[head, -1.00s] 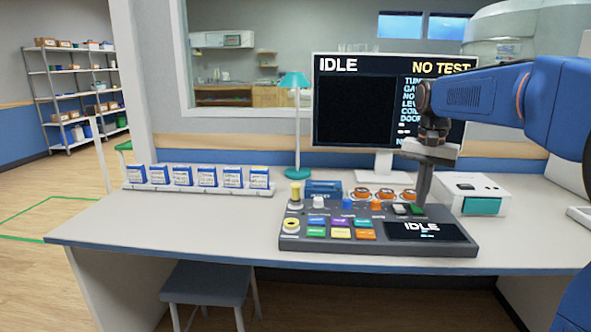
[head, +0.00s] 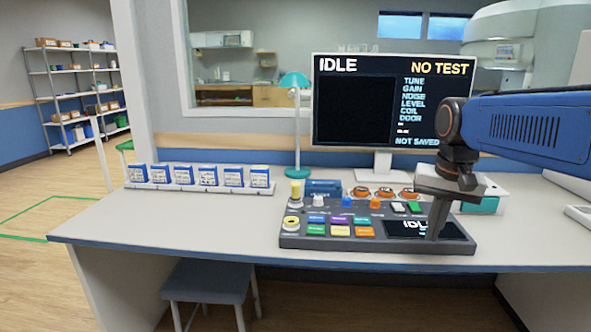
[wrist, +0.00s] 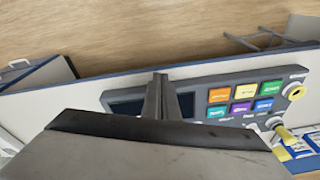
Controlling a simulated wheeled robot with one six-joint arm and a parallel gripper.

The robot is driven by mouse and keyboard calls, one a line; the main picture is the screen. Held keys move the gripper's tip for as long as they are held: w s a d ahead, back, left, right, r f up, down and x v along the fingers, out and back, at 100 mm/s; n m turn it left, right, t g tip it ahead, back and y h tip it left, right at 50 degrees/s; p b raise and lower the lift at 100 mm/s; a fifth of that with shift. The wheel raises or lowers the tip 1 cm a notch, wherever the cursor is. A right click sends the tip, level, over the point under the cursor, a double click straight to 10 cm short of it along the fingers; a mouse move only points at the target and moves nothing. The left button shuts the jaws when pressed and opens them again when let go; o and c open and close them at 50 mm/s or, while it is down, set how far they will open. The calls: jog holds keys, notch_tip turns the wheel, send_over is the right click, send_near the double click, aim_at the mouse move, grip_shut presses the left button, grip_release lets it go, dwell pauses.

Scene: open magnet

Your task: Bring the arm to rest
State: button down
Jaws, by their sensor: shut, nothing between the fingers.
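My gripper (head: 436,220) points down over the right part of the grey control console (head: 290,243), in front of its small screen. Its fingers are together with nothing between them. In the wrist view my gripper (wrist: 162,95) also shows shut, with the console (wrist: 205,82) beyond it. The console's small screen (head: 402,229) is partly hidden by the fingers. Whether the fingertips touch the console cannot be told. My blue arm reaches in from the right.
The monitor (head: 352,110) behind reads IDLE and NO TEST. A rack of blue-and-white boxes (head: 200,187) and a teal lamp (head: 297,120) stand left on the desk (head: 180,225). A white device (head: 490,190) is behind my gripper. The desk's left front is clear.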

jog(key=s+a+f+n+t, duration=0.1)
jog(key=s+f+n, duration=0.1)
jog(key=s+f, duration=0.4)
jog(key=s+a+f+n+t, duration=0.1)
jog(key=s+f+n+t, duration=0.1)
jog(key=s+f, duration=0.5)
jog(key=s, duration=0.5)
jog(key=shift+s, duration=0.3)
